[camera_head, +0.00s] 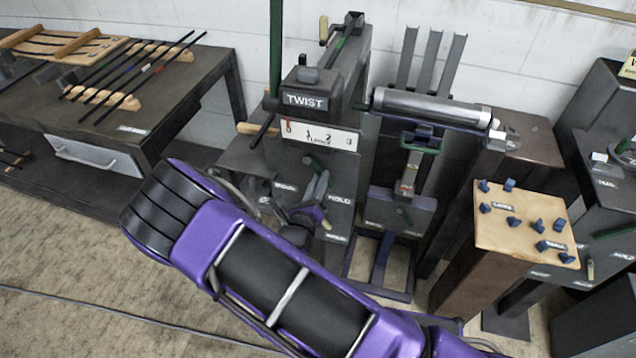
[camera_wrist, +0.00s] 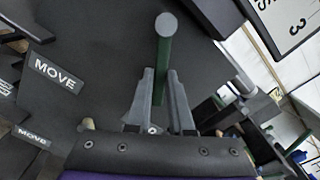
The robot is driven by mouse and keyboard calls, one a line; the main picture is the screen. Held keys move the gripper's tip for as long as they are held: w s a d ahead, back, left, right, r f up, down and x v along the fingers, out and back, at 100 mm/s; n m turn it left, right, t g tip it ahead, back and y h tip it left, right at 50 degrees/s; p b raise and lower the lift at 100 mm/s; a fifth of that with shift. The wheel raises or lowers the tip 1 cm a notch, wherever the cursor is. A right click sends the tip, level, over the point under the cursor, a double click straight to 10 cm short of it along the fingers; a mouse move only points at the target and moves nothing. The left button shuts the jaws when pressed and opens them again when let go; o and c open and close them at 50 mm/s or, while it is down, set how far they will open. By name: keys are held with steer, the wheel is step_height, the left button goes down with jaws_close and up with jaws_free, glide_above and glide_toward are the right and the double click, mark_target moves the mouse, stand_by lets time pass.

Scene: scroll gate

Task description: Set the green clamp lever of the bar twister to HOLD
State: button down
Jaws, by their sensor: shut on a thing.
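The bar twister (camera_head: 305,100) stands against the wall in the head view, with a TWIST plate on its head and a numbered white scale (camera_head: 320,135) below. Its green clamp lever (camera_wrist: 163,62) runs down from a round grey end in the wrist view. My gripper (camera_wrist: 161,85) is shut on the lever, one grey finger on each side. In the head view my gripper (camera_head: 313,190) is at the twister's front panel, between a MOVE label on its left and the HOLD label (camera_head: 340,199) on its right. My wrist hides part of the lever there. A MOVE label (camera_wrist: 57,73) shows left of the lever in the wrist view.
A bench (camera_head: 190,95) with dark bars on wooden racks is at the left. A roller machine (camera_head: 430,107) stands close on the right, and a wooden stand (camera_head: 490,240) with blue knobs is beyond it. Floor (camera_head: 70,270) is clear at the front left.

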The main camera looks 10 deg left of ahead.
stand_by(0.3)
steer(key=c, duration=0.8)
jaws_free()
steer(key=s+a, duration=0.1)
steer(key=s, duration=1.6)
steer(key=shift+s+a, duration=0.15)
steer(key=shift+s, duration=0.1)
